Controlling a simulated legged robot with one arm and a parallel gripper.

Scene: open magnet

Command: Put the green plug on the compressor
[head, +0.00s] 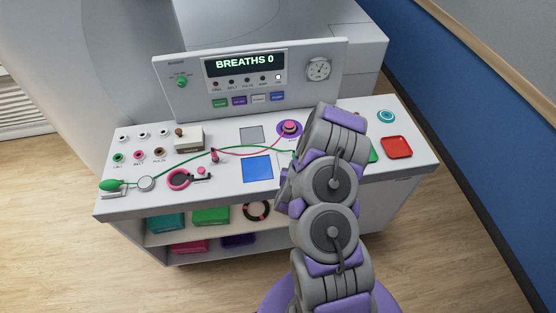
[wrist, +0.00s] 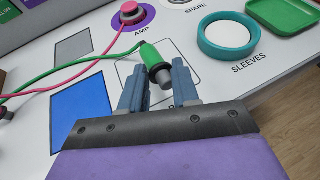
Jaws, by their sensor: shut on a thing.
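The green plug (wrist: 152,58) with its dark grey end is in the wrist view, between the two blue-grey fingers of my gripper (wrist: 158,82). My gripper is shut on it, low over a white outlined square on the counter. I cannot tell whether the plug touches the counter. Its green cable (head: 190,160) runs left to a round gauge (head: 146,184) and green bulb (head: 111,185) in the head view. There my arm hides the plug and fingers. No label reading compressor is legible. Small sockets, including a green-ringed one (head: 118,157), sit at the counter's left.
A pink plug sits on the purple AMP ring (wrist: 129,10), with a pink cable (head: 245,154) running left. A teal ring (wrist: 226,35) stands at SLEEVES. A red tray (head: 397,147) lies right. A console (head: 250,77) stands behind. The blue square (wrist: 80,108) looks clear.

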